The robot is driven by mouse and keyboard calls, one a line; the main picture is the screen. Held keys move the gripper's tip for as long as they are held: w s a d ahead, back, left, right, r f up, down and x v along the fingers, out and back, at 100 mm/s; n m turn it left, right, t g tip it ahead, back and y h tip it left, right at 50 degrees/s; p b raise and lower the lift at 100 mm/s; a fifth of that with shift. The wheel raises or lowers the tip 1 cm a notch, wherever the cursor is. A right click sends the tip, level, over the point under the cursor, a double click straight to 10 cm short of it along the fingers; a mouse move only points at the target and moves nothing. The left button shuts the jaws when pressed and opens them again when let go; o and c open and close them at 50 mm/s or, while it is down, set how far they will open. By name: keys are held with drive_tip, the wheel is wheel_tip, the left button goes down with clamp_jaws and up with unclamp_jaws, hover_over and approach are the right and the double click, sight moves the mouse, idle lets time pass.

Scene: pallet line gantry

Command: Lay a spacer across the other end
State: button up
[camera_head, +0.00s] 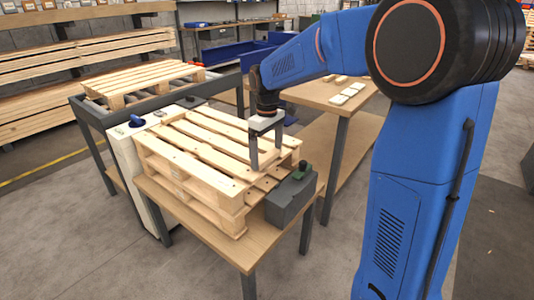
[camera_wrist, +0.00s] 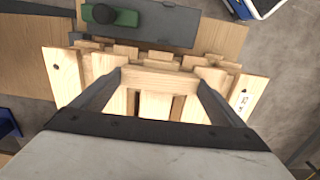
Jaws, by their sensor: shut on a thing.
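A stack of wooden pallets (camera_head: 195,150) stands on a low wooden table; slats and board ends of the stack (camera_wrist: 64,76) show in the wrist view. My gripper (camera_head: 266,154) points down over the right end of the stack. In the wrist view its two fingers (camera_wrist: 160,80) stand wide apart, shut on a short pale wooden spacer (camera_wrist: 160,77) that spans between them. The spacer is low over or against the slats; I cannot tell whether it touches them. It is not clear in the head view. More pale wooden pieces (camera_head: 348,93) lie on the bench behind.
A grey box with a green and black top (camera_head: 290,197) sits close to the stack at the table's right corner; it also shows in the wrist view (camera_wrist: 140,22). A white cabinet (camera_head: 135,165) adjoins the stack's left. Another pallet (camera_head: 140,80) lies on a roller conveyor behind.

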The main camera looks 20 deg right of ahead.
sight(267, 156)
drive_tip(key=shift+f, duration=0.1)
drive_tip(key=o, duration=0.7)
drive_tip(key=shift+o, duration=0.2)
wheel_tip(267, 156, up, 12)
drive_tip(key=s+d+f+m+t, duration=0.1)
drive_tip(key=s+d+m, duration=0.1)
drive_tip(key=s, duration=0.8)
drive_tip(key=s+d+m+t, duration=0.2)
drive_tip(key=s+d, duration=0.1)
drive_tip(key=s, duration=0.6)
drive_tip(key=s+d+f+m+t, duration=0.1)
drive_tip(key=s+d+f+m, duration=0.1)
drive_tip(key=s+f, duration=0.7)
drive_tip(key=s+m, duration=0.1)
drive_tip(key=s, duration=0.4)
drive_tip(key=shift+s+f+t, duration=0.15)
drive_tip(key=shift+s+t, duration=0.1)
drive_tip(key=shift+t, duration=0.15)
